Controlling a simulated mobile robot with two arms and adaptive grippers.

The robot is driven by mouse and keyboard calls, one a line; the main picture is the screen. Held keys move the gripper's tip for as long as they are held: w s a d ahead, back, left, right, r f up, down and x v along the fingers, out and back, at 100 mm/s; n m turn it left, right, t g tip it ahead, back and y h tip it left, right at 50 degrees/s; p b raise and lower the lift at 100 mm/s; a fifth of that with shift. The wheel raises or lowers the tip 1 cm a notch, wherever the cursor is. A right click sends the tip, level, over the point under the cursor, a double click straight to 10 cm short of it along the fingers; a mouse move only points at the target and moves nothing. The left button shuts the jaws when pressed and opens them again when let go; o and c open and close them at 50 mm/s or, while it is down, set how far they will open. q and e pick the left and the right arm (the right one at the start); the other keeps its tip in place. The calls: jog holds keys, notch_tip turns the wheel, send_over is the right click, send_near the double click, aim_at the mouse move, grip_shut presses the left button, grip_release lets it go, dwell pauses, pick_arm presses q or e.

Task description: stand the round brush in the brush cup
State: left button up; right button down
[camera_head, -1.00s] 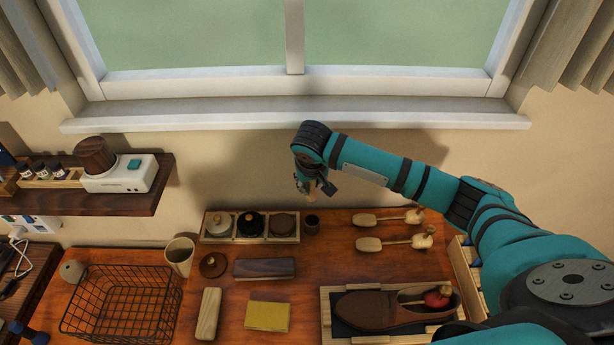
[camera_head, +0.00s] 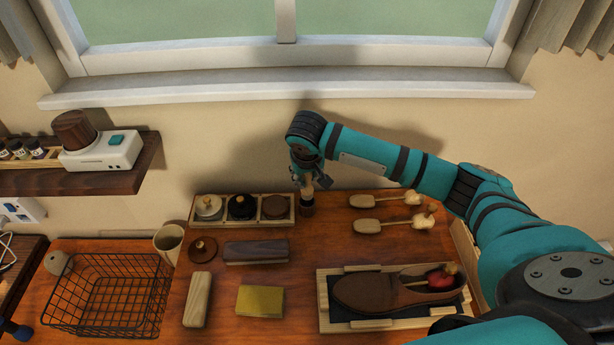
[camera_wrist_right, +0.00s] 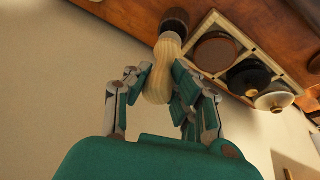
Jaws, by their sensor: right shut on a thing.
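My right gripper (camera_head: 308,184) is shut on the round brush (camera_head: 307,194), which hangs head down below it. In the right wrist view the brush (camera_wrist_right: 158,80) shows as a pale wooden handle between the fingers (camera_wrist_right: 155,90). My left gripper is not in view.
Two wooden shoe trees (camera_head: 379,226) lie to the right. A brown shoe (camera_head: 370,296) rests in a frame at front right. A wire basket (camera_head: 110,295) and beige cup (camera_head: 168,242) stand left.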

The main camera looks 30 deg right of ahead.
aim_at(307, 186)
jog(key=shift+f+b, duration=0.3)
jog(key=shift+f, duration=2.05)
jog(key=c, duration=1.1)
grip_release()
jog(key=v, duration=1.2)
